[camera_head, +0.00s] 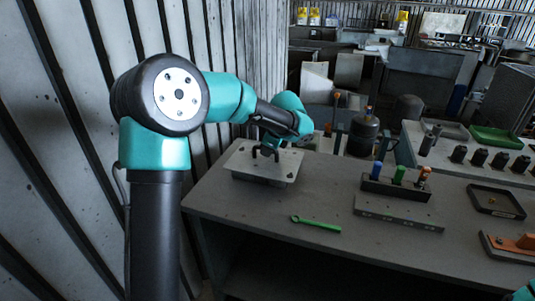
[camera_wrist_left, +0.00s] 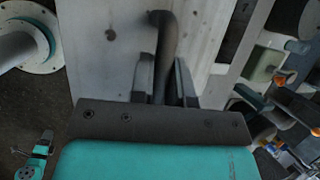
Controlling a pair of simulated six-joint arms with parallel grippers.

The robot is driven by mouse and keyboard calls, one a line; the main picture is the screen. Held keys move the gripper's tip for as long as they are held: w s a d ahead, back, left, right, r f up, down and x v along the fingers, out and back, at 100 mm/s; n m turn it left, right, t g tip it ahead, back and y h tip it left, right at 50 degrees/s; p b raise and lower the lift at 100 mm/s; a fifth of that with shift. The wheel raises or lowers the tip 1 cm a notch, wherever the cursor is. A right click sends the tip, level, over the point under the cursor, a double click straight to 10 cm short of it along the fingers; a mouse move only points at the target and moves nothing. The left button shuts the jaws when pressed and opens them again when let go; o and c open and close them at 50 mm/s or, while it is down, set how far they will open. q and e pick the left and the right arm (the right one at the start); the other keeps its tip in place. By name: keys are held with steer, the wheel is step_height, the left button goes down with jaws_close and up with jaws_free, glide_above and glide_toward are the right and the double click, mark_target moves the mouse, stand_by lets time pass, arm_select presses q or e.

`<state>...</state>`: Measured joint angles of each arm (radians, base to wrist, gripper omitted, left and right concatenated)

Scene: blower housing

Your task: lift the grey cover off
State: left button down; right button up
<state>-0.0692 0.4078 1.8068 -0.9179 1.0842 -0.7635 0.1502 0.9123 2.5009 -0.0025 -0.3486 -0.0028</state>
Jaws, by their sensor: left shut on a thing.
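The grey cover (camera_head: 240,160) is a flat plate with a dark handle (camera_head: 256,152) on top. It is over a boxy grey housing (camera_head: 262,180) at the table's left end; I cannot tell whether there is a gap between them. My left gripper (camera_head: 268,143) comes down over the handle, partly hidden by its own wrist. In the left wrist view the grey cover (camera_wrist_left: 105,50) fills the upper middle, and the curved dark handle (camera_wrist_left: 165,35) runs between the two fingers of my left gripper (camera_wrist_left: 164,72), which is shut on it.
A green wrench (camera_head: 315,223) lies on the table (camera_head: 270,215) right of the housing. A dark rack (camera_head: 395,188) with coloured-handled tools stands further right, behind a grey bar (camera_head: 398,214). A dark tray (camera_head: 496,201) is at the far right. Ribbed wall panels rise to the left.

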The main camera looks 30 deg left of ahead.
arm_select(q)
steer(key=shift+r, duration=1.55)
